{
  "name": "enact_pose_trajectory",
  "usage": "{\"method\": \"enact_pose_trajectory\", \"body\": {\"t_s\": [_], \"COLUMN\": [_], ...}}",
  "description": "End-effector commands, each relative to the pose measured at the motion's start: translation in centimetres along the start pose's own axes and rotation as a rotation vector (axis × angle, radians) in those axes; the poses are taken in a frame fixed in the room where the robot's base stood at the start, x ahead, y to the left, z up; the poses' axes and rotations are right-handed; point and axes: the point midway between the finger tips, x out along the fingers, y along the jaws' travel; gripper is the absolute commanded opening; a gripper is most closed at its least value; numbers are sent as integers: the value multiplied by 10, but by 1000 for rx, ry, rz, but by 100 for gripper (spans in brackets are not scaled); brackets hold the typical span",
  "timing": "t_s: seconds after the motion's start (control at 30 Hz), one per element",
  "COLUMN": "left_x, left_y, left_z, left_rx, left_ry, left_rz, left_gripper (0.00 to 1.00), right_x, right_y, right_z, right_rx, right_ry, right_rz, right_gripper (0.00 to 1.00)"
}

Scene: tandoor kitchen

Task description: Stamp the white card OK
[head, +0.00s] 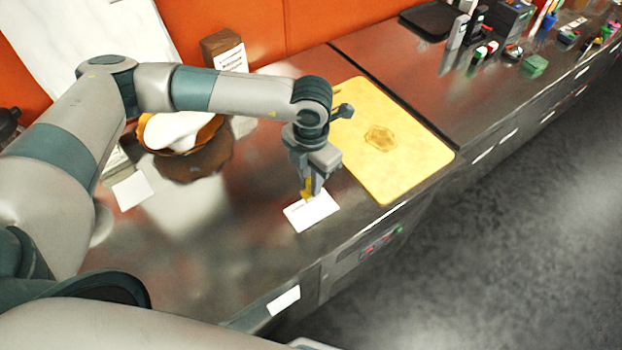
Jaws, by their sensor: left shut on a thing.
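A white card (313,214) lies flat on the steel counter, close to its front edge and left of the yellow board. My left gripper (308,185) points down over the far part of the card. It is shut on a small yellowish thing (306,194), probably the stamp, mostly hidden by the fingers. I cannot tell whether the stamp touches the card. No OK mark can be made out on the part of the card that shows. My right gripper is not in view.
A yellow cutting board (415,165) lies right of the card. A bowl with white cloth (176,130) and another white card (132,190) are at the left. A brown box (222,47) stands behind my arm. Several small items crowd the far right.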

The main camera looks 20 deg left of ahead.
Motion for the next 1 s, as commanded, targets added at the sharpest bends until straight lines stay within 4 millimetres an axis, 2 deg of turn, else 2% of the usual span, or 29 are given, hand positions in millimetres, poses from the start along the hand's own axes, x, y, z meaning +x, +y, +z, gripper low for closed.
{"method": "enact_pose_trajectory", "body": {"t_s": [0.27, 0.8, 1.0], "left_x": [7, 50, 59], "left_y": [0, 0, 0], "left_z": [0, 0, 0], "left_rx": [1, 1, 1], "left_ry": [0, 0, 0], "left_rz": [0, 0, 0], "left_gripper": [4, 4, 4], "right_x": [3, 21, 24], "right_y": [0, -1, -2], "right_z": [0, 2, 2], "right_rx": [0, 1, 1], "right_ry": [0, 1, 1], "right_rz": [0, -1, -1], "right_gripper": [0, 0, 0]}}
